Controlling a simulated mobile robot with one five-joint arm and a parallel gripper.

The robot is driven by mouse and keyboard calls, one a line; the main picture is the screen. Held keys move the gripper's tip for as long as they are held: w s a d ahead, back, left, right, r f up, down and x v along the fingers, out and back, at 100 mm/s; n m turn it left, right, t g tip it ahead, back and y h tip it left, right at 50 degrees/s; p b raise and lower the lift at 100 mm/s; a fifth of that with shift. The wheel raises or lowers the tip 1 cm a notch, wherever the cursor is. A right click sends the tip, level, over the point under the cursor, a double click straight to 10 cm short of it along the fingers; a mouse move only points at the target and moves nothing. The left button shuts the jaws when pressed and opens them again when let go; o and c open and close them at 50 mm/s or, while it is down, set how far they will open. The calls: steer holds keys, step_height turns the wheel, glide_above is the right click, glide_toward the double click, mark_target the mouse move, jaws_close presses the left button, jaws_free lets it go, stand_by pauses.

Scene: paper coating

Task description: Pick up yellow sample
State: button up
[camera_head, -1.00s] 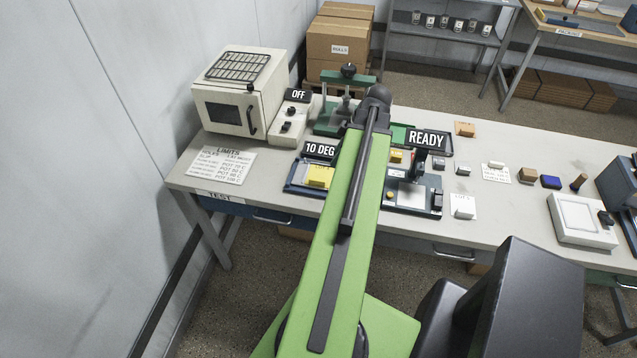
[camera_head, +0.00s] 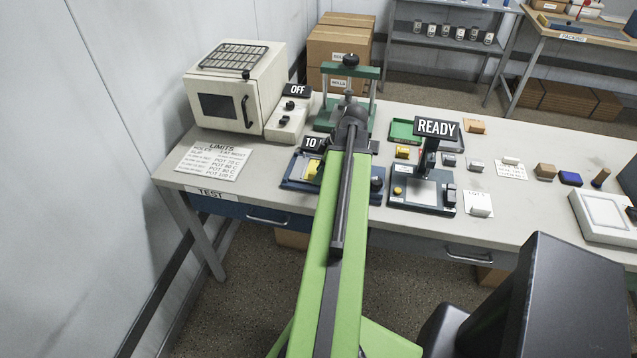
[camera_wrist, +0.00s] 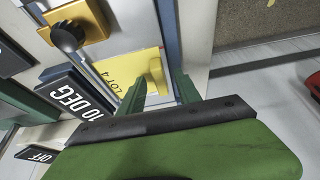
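The yellow sample (camera_wrist: 118,77), a flat sheet marked "LOT 4" with a raised yellow block (camera_wrist: 156,73), lies on the blue tilt device in the wrist view. In the head view the yellow sample (camera_head: 312,170) shows left of my arm, partly hidden by it. My gripper (camera_wrist: 158,90) is open, its two green fingers apart at the near side of the raised block. I see nothing held between them. Whether the fingers touch the sample I cannot tell. In the head view my gripper is hidden behind my arm.
The "READY" device (camera_head: 424,192) stands to the right. The oven (camera_head: 232,92) and its "OFF" switch box (camera_head: 290,118) stand to the left.

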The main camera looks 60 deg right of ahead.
steer(key=shift+w+f, duration=0.1)
steer(key=shift+f, duration=0.05)
jaws_close()
steer(key=shift+p, duration=0.3)
